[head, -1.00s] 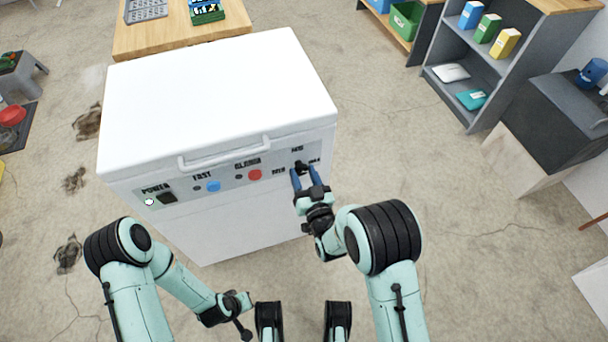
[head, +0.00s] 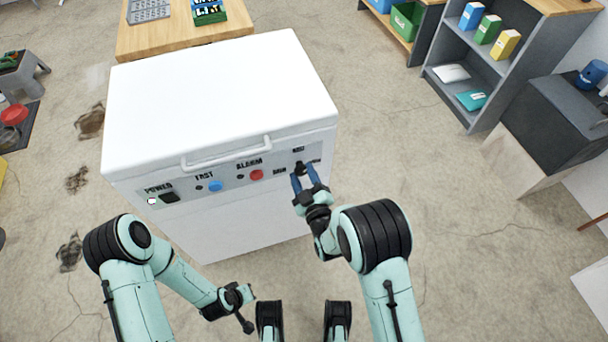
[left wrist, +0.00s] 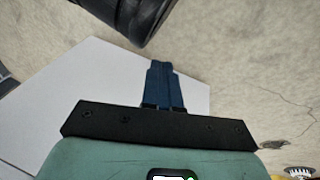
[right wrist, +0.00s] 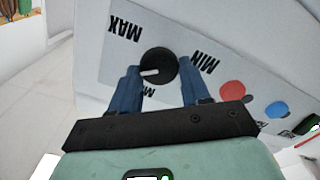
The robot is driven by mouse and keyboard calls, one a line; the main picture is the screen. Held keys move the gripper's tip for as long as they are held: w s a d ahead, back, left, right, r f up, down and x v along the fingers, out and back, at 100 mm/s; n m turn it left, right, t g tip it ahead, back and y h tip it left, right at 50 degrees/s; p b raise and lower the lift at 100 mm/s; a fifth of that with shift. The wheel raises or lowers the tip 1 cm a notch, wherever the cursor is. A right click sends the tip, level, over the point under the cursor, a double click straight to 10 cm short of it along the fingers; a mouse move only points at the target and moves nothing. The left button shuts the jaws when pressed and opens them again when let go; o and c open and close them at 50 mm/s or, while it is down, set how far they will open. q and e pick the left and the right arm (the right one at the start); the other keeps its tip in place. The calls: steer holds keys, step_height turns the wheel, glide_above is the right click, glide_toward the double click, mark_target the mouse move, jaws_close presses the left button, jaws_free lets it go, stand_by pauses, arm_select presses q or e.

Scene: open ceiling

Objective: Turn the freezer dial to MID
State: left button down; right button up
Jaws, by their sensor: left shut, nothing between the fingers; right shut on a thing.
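The white freezer (head: 220,95) stands in front of me with a grey control panel on its front. The black dial (right wrist: 158,62) is at the panel's right end in the head view. In the right wrist view its white mark points left, between the MAX label (right wrist: 125,31) and the partly hidden MID label (right wrist: 149,91). The MIN label (right wrist: 203,62) is on the other side. My right gripper (right wrist: 159,72) has its blue fingers on both sides of the dial and is shut on it. My left gripper (left wrist: 163,68) is shut and empty, low and away from the panel.
The panel also has a red alarm button (head: 257,175), a blue button (head: 215,186) and a black power switch (head: 169,197). A handle (head: 225,155) juts out above them. A wooden table (head: 180,35) stands behind the freezer.

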steer(key=n, duration=0.3)
steer(key=n+p, duration=0.1)
steer(key=n, duration=0.2)
steer(key=shift+a+f+n, duration=0.1)
steer(key=shift+n, duration=0.2)
arm_select(q)
steer(key=r, duration=0.1)
steer(key=s+d, duration=0.1)
steer(key=r+p, duration=0.1)
steer(key=shift+s+d+r+h, duration=0.25)
steer(key=shift+s+r+h, duration=0.05)
steer(key=shift+s, duration=0.1)
arm_select(e)
steer(key=n, duration=0.4)
steer(key=shift+f, duration=0.1)
arm_select(q)
steer(key=shift+s, duration=0.1)
arm_select(e)
steer(key=shift+n, duration=0.3)
steer(key=o, duration=1)
arm_select(q)
steer(key=s, duration=0.1)
steer(key=s+d+r+p, duration=0.1)
steer(key=r+g+p, duration=0.1)
steer(key=shift+s+d, duration=0.25)
steer(key=shift+s, duration=0.15)
arm_select(e)
steer(key=v, duration=1.3)
steer(key=shift+s, duration=0.2)
